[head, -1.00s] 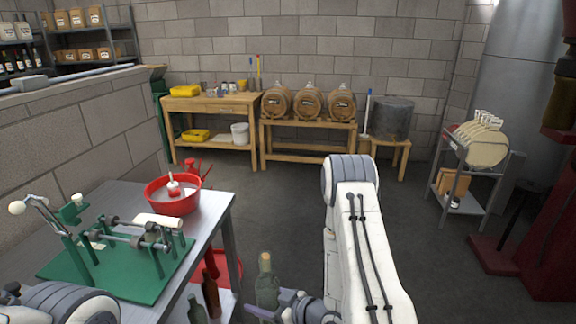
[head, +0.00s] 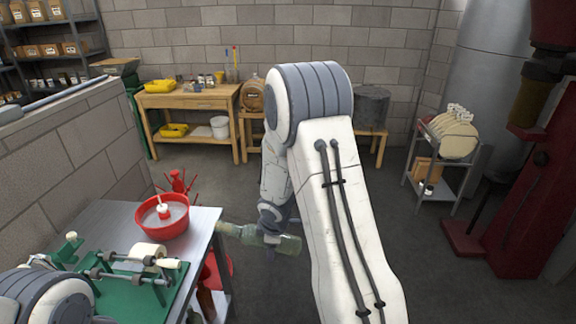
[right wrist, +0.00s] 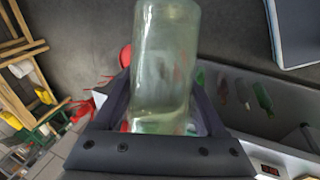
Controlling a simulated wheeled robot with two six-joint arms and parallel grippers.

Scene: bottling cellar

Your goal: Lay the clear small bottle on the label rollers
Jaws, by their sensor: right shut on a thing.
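My right gripper (head: 270,224) is shut on a pale greenish clear bottle (head: 284,243). The bottle lies nearly level, its neck pointing left towards the steel table's right edge and its base to the right. In the right wrist view the clear bottle (right wrist: 165,50) sits between the two dark fingers (right wrist: 163,112). The label rollers (head: 120,262) are on a green stand on the table, left of the bottle and apart from it. A pale label roll (head: 149,250) is on the stand. My left arm is at the lower left; its gripper does not show.
A red basin (head: 161,228) stands on the steel table (head: 203,222) behind the rollers, near the bottle's neck. Several other bottles (right wrist: 262,97) stand low down in the right wrist view. A wooden bench (head: 190,101) and barrel stand by the back wall, beyond open floor.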

